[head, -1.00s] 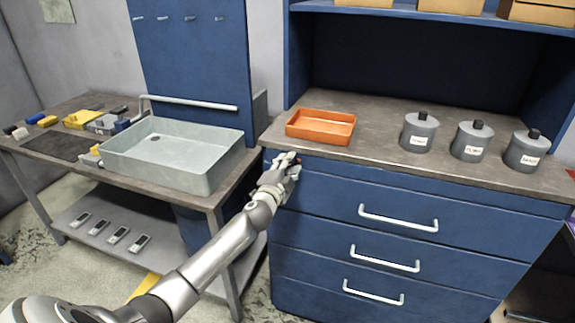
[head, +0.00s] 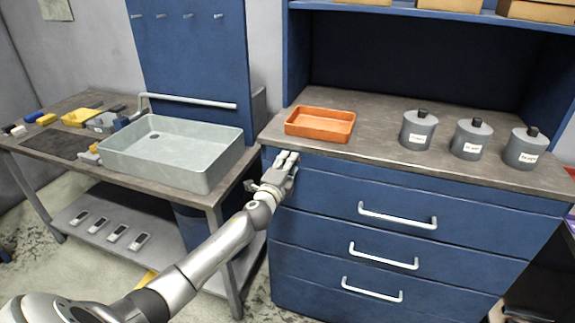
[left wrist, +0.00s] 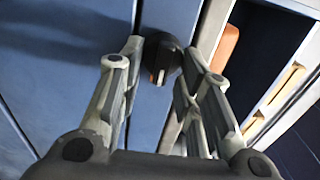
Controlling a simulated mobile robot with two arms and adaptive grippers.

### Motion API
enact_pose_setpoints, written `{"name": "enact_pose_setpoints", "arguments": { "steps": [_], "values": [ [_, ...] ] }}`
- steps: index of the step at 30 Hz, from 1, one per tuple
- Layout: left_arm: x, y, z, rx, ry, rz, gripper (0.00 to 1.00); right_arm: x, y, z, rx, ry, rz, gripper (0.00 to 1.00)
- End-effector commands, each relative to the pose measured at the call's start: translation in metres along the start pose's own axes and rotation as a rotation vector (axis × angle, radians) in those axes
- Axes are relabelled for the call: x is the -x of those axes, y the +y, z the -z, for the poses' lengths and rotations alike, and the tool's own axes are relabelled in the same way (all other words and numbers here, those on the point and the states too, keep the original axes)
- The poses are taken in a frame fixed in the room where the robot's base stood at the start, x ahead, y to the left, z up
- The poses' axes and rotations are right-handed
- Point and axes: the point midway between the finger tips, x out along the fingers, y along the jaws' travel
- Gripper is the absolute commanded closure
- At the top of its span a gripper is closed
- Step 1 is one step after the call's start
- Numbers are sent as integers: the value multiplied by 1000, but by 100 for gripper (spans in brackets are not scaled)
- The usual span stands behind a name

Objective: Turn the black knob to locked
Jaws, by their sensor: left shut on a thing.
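The black knob (left wrist: 162,56) shows in the left wrist view on a blue panel, near that panel's edge. It is round and dark, with a pale and orange mark on its lower part. My left gripper (left wrist: 164,54) has a finger on each side of the knob and is shut on it. In the head view my left gripper (head: 287,160) is at the upper left corner of the blue drawer cabinet (head: 340,183), and it hides the knob there. I cannot read any lock label. My right gripper is not in view.
An orange tray (head: 320,137) sits on the cabinet top just behind my gripper. Several grey canisters (head: 418,131) stand to its right. The cabinet drawers have protruding white handles (head: 398,217). A bench with a pale sink (head: 205,180) stands to the left.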

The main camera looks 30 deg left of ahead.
Motion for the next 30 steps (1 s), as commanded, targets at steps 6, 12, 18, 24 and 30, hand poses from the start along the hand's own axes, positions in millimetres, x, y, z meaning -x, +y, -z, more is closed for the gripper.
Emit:
{"name": "enact_pose_setpoints", "arguments": {
  "steps": [6,12,18,24,30],
  "values": [
    [0,1,0,-2,1,-2,92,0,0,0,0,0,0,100],
    [0,1,0,-1,1,-1,53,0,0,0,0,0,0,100],
    [0,1,0,0,0,-1,53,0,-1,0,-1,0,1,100],
    [9,1,0,0,0,-1,53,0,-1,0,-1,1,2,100],
    [37,2,0,-2,2,-3,53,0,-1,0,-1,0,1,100]
  ]
}}
